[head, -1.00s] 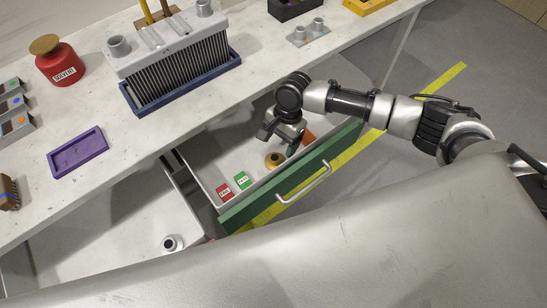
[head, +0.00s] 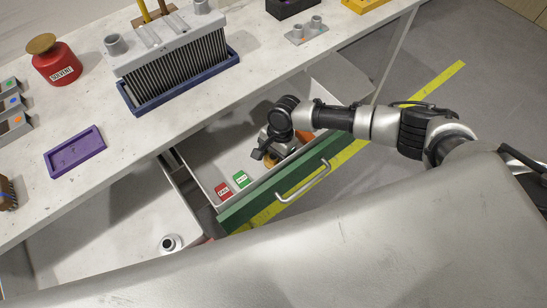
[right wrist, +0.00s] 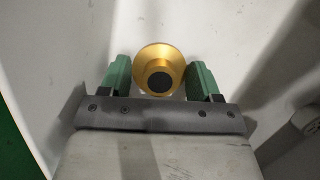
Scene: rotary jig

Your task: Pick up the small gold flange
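The small gold flange (right wrist: 160,68) shows in the right wrist view as a round gold disc with a raised hub and a dark centre. It sits in the open drawer, between the two green fingers of my right gripper (right wrist: 160,76). The fingers stand apart on either side of it, with little or no gap; I cannot tell whether they touch it. In the head view my right gripper (head: 268,151) reaches down into the drawer and mostly hides the flange. My left gripper is not in view.
The drawer (head: 262,198) has a green front and a metal handle. A red block (head: 223,191) and a green block (head: 241,179) lie left of the gripper, and an orange object (head: 303,137) lies right. A small pale ringed part (head: 170,243) sits in another drawer.

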